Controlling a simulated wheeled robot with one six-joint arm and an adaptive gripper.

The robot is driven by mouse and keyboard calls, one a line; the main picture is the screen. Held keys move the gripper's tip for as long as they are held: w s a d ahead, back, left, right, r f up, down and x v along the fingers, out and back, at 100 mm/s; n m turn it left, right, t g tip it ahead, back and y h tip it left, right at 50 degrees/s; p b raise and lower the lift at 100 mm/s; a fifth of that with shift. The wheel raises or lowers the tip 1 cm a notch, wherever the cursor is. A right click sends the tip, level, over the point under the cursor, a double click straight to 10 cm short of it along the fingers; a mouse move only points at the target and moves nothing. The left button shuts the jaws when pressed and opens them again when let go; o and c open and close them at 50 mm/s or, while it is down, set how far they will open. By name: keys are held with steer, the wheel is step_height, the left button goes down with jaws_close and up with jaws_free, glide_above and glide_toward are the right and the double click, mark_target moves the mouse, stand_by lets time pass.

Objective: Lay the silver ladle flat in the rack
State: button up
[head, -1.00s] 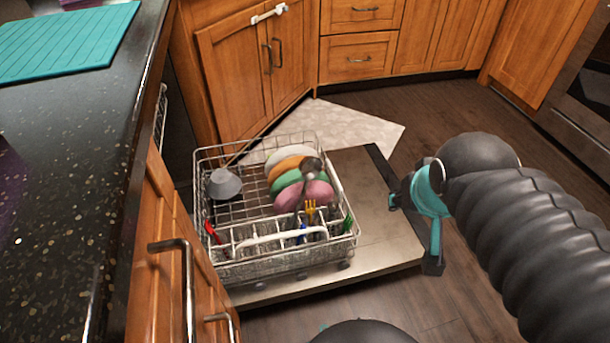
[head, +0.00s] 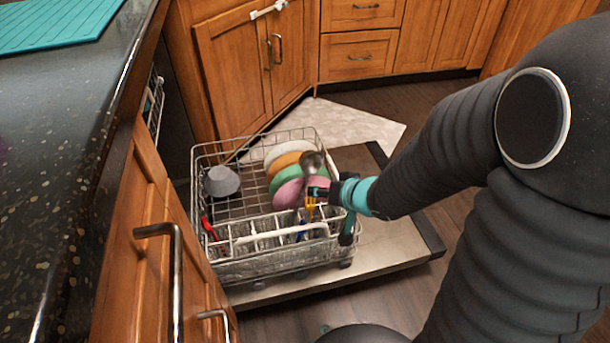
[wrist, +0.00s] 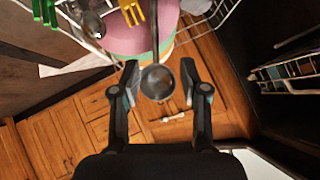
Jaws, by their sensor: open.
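The silver ladle (head: 311,163) stands tilted at the right side of the dish rack (head: 215,267), bowl up, its handle running down toward the cutlery basket (head: 285,238). In the wrist view the ladle bowl (wrist: 157,84) appears between my fingertips, with the handle rising above it. My gripper (head: 330,209) is at the right front of the rack, close to the ladle handle. My gripper (wrist: 160,72) is open, one finger on each side of the bowl in the picture. I cannot tell the depth between them. The handle's lower end is hidden in the basket.
White, orange, green and pink plates (head: 289,194) stand behind the ladle. A yellow fork (head: 310,207) and red cutlery (head: 208,229) are in the basket. A grey bowl (head: 221,181) sits at the left. The rack's middle left is bare. A dark counter (head: 60,150) borders the left.

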mark_target(304, 192)
steer(key=shift+p+x, duration=1.1)
steer(key=shift+x, duration=0.05)
steer(key=shift+d+f+b+x, duration=0.15)
steer(key=shift+b+x, duration=0.45)
steer(key=shift+x, duration=1.25)
steer(key=shift+d+f+b+x, duration=0.15)
steer(key=shift+b+x, duration=0.4)
steer(key=shift+x, duration=1.35)
steer(key=shift+d+f+b+x, duration=0.15)
steer(key=shift+b+x, duration=0.45)
steer(key=shift+x, duration=1.25)
steer(key=shift+r, duration=0.1)
jaws_close()
